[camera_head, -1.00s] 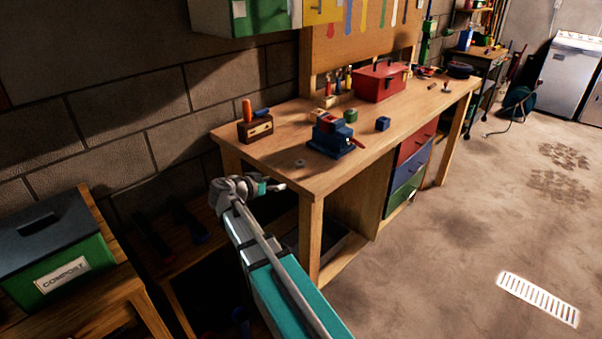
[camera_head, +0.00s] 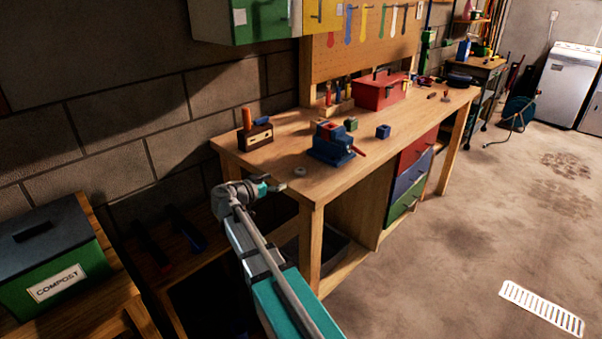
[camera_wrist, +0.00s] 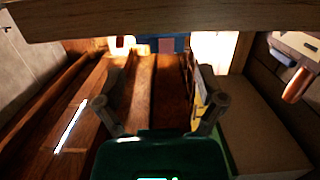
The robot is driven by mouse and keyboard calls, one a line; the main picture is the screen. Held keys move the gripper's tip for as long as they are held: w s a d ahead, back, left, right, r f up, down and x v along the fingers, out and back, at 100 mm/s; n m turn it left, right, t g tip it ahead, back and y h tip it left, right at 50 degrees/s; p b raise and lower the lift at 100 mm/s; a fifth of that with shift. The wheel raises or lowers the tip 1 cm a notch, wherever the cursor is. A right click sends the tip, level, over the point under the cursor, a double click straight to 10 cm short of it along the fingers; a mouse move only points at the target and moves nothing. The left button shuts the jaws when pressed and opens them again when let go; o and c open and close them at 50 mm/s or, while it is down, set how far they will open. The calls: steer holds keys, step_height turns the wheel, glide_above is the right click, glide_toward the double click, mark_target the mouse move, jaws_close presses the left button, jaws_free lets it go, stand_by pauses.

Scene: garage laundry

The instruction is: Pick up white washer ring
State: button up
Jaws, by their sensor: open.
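The white washer ring (camera_head: 300,171) lies flat on the workbench top (camera_head: 270,163), near the bench's front left corner, in the head view. My gripper (camera_head: 281,187) is just to the left of that corner, close to the bench edge and apart from the ring. In the wrist view my gripper (camera_wrist: 162,103) has its two fingers spread wide with nothing held between them. I cannot make out the ring in the wrist view.
A blue vise (camera_head: 331,150) stands right of the ring. A small wooden box (camera_head: 256,137), a blue cube (camera_head: 383,131) and a red toolbox (camera_head: 379,92) are farther back. A green compost bin (camera_head: 52,262) is at the left. A wooden beam (camera_wrist: 160,20) crosses the wrist view's top.

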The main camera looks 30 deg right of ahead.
mark_target(297, 171)
steer(key=x, duration=0.6)
steer(key=shift+w+d+b, duration=0.1)
steer(key=shift+d+b, duration=0.15)
steer(key=shift+b, duration=0.15)
steer(key=shift+w+d, duration=0.1)
steer(key=shift+d, duration=0.05)
steer(key=x, duration=0.3)
steer(key=shift+w+d+r, duration=0.15)
steer(key=shift+x, duration=0.8)
steer(key=c, duration=0.9)
